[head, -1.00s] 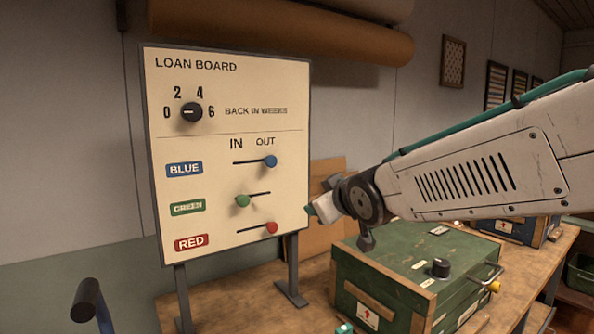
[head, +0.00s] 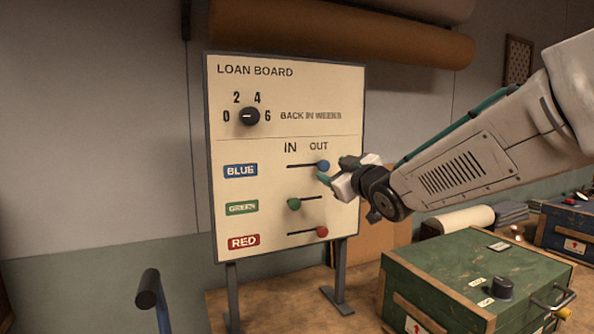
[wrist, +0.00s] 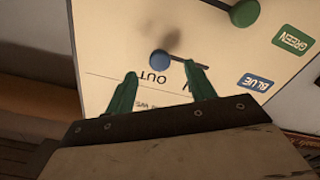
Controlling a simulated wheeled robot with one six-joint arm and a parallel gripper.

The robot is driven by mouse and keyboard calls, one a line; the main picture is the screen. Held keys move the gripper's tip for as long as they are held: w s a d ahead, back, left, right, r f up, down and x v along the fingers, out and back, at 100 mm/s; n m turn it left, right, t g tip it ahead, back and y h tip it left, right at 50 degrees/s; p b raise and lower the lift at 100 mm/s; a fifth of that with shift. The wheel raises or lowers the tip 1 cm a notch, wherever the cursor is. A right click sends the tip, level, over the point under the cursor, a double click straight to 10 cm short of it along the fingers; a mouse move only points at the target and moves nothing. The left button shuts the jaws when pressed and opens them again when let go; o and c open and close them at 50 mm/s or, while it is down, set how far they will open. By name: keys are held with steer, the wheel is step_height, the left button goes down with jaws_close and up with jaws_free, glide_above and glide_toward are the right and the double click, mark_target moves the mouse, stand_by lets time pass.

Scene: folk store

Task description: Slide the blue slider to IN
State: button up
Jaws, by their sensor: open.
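The loan board (head: 240,280) stands upright on two legs on the bench. Its blue slider (head: 323,166) is a round knob at the right end of its slot, under OUT. The green slider (head: 294,204) sits at the left end, under IN, and the red slider (head: 322,232) at the right. My gripper (head: 332,170) is close to the blue slider, at its right in the head view. In the wrist view the blue slider (wrist: 160,60) shows beyond and between the two green fingertips (wrist: 160,78), which are apart and empty. Whether a finger touches the knob is not clear.
A black dial (head: 249,116) is on the upper board. A green case (head: 455,275) with a knob and handle stands on the bench at right, below my arm. A brown roll (head: 370,38) hangs above the board. The space before the board's left side is clear.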

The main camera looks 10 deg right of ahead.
mark_target(325, 166)
steer(key=shift+w+a, duration=0.25)
steer(key=shift+w, duration=0.95)
steer(key=shift+w+a, duration=0.2)
steer(key=shift+w, duration=0.95)
steer(key=c, duration=0.8)
steer(key=shift+o, duration=0.2)
